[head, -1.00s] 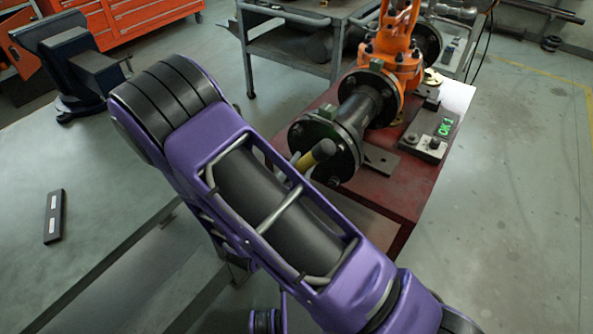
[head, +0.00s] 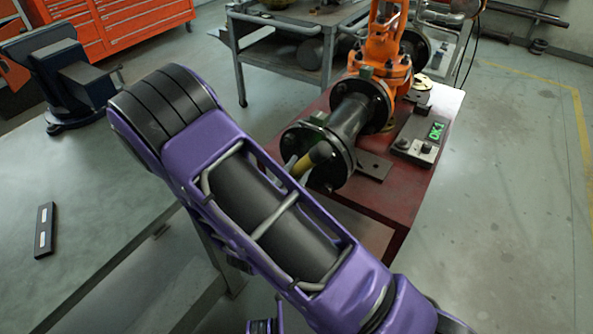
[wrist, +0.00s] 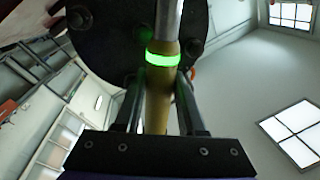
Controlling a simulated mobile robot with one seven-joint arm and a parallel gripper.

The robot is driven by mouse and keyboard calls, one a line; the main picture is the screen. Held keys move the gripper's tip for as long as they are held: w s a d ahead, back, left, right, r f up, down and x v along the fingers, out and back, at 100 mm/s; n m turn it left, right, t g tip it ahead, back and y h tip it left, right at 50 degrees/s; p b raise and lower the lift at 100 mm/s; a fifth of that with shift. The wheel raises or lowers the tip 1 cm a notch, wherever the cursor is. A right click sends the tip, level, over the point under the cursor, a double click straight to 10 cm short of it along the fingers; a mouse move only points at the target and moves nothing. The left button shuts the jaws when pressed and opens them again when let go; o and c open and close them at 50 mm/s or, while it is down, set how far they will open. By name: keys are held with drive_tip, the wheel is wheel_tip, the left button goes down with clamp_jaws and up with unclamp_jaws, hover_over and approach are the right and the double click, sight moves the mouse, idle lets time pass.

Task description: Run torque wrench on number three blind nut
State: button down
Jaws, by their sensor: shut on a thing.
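The torque wrench (wrist: 162,85) has a yellowish handle with a glowing green band and a metal shaft. In the wrist view my gripper (wrist: 158,95) is shut on its handle. The shaft runs up across the black blind flange (wrist: 110,35), where dark nuts (wrist: 77,17) show near the rim. The wrench's socket end is out of frame, so I cannot tell which nut it is on. No nut numbers are legible.
The orange gate valve (head: 385,50) and its black pipe stand on a red bench (head: 385,215). A box with a green display (head: 435,131) sits to the right. A bench with a vice (head: 75,75) is at left, a grey cart (head: 290,50) behind. The floor at right is clear.

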drive_tip(key=shift+x, duration=1.5)
drive_tip(key=shift+w+d, duration=0.35)
drive_tip(key=shift+d, duration=0.25)
idle(1.6)
drive_tip(key=shift+s+a, duration=0.2)
idle(1.3)
